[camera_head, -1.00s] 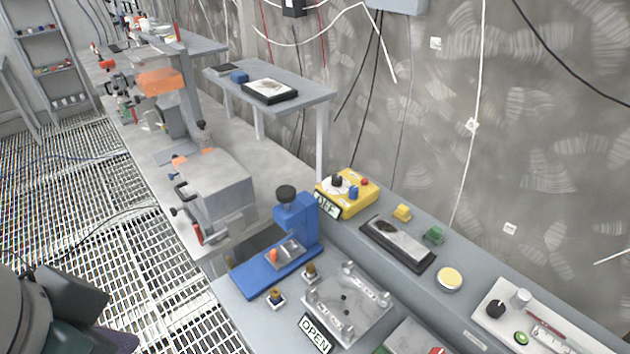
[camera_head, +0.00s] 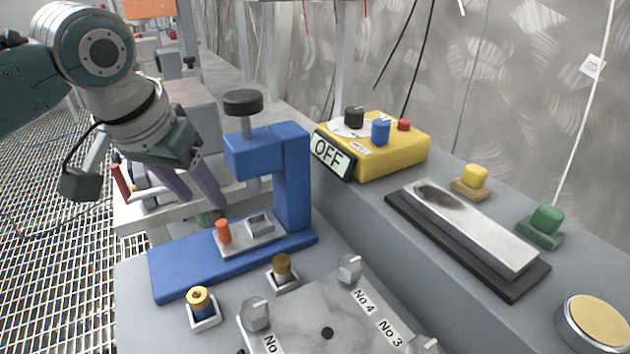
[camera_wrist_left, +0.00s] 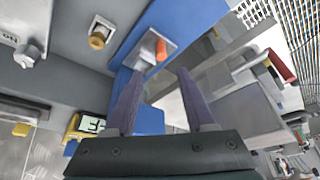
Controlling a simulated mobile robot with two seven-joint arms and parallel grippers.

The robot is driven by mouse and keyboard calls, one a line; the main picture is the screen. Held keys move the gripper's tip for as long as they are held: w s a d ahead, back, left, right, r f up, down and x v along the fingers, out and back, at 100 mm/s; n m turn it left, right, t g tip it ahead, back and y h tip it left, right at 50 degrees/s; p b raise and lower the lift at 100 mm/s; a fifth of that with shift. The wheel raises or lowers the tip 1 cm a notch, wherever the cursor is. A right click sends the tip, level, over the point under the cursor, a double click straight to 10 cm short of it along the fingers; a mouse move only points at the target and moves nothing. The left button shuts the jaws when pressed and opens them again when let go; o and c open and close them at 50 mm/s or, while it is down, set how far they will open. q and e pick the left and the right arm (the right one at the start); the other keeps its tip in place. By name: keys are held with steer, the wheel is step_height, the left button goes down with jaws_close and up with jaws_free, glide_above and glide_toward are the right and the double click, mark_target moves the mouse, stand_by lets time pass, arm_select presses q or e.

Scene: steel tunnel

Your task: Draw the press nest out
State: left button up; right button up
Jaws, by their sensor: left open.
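The blue press (camera_head: 293,185) stands on the bench with a black round knob on top. Its nest (camera_head: 262,236) is a small silver plate lying on the blue base (camera_head: 180,270), under the press head, with an orange knob (camera_head: 223,231) at its left end. My left gripper (camera_head: 203,203) is open and empty, coming in from the left, its fingers pointing down behind and left of the orange knob. In the left wrist view, the orange knob (camera_wrist_left: 161,48) lies beyond the gap between the open fingertips (camera_wrist_left: 158,76), apart from them. My right gripper does not show.
Two small brass-topped posts (camera_head: 202,307) (camera_head: 283,270) and a marked plate (camera_head: 335,318) sit in front. A grey machine (camera_head: 185,120) stands behind my left gripper.

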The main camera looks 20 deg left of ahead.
mark_target(221, 223)
arm_select(q)
steer(key=b+x, duration=0.3)
steer(key=x, duration=0.7)
steer(key=shift+a+f+b, duration=0.1)
steer(key=shift+b, duration=0.3)
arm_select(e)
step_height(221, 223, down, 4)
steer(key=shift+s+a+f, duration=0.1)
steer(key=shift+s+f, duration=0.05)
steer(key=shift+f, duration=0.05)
arm_select(q)
steer(key=shift+c, duration=0.2)
jaws_close()
